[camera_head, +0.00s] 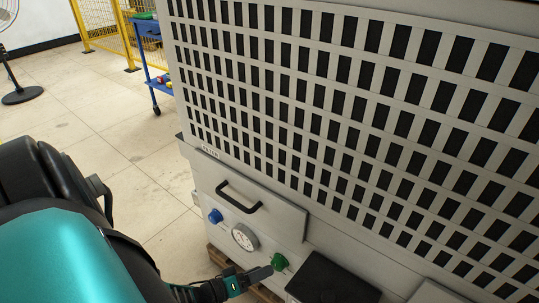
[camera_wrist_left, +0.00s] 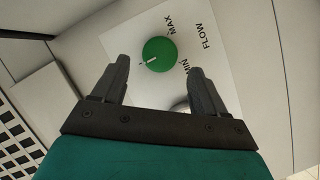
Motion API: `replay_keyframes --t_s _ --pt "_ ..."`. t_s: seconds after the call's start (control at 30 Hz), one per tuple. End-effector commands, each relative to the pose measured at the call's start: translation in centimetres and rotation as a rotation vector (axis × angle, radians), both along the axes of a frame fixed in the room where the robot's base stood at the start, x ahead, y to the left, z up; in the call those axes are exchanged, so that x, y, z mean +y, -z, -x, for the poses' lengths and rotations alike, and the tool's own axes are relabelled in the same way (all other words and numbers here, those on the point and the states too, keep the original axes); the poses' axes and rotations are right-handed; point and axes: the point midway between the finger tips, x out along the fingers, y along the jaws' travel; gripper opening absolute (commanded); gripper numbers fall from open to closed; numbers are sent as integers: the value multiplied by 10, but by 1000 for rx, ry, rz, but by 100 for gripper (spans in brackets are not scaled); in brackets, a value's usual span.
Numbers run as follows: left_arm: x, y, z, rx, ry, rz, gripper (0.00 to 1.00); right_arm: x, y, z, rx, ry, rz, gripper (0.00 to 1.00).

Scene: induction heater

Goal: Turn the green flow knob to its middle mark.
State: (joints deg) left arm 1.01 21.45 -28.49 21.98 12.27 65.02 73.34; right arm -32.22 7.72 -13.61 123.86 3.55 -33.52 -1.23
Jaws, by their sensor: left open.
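The green flow knob (camera_head: 279,262) is on the light front panel of the machine, low in the head view. In the left wrist view the knob (camera_wrist_left: 159,54) shows from the front on a white plate marked FLOW, MAX and MIN. Its white pointer line points left and slightly down in that picture, toward a small faint mark at the knob's left side. My left gripper (camera_head: 268,271) is open just in front of the knob. In the left wrist view its fingers (camera_wrist_left: 158,68) stand either side of the knob, with gaps visible. My right gripper is not in view.
A round white gauge (camera_head: 244,237) and a blue knob (camera_head: 215,216) sit left of the green knob. A black drawer handle (camera_head: 238,197) sticks out above. A black box-like part (camera_head: 330,281) is right of the knob. A blue cart (camera_head: 157,80) stands far behind.

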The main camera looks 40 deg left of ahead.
Motion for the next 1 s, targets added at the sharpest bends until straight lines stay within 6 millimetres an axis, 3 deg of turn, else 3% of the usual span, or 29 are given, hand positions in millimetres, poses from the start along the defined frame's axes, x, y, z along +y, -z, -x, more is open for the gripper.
replay_keyframes --t_s 0.2,0.4,1.0 --pt "12 -9 46 2 0 -1 73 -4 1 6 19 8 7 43" --pt "18 -11 68 -1 1 0 73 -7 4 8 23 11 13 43" --pt "19 -12 72 -3 1 1 73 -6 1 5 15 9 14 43"
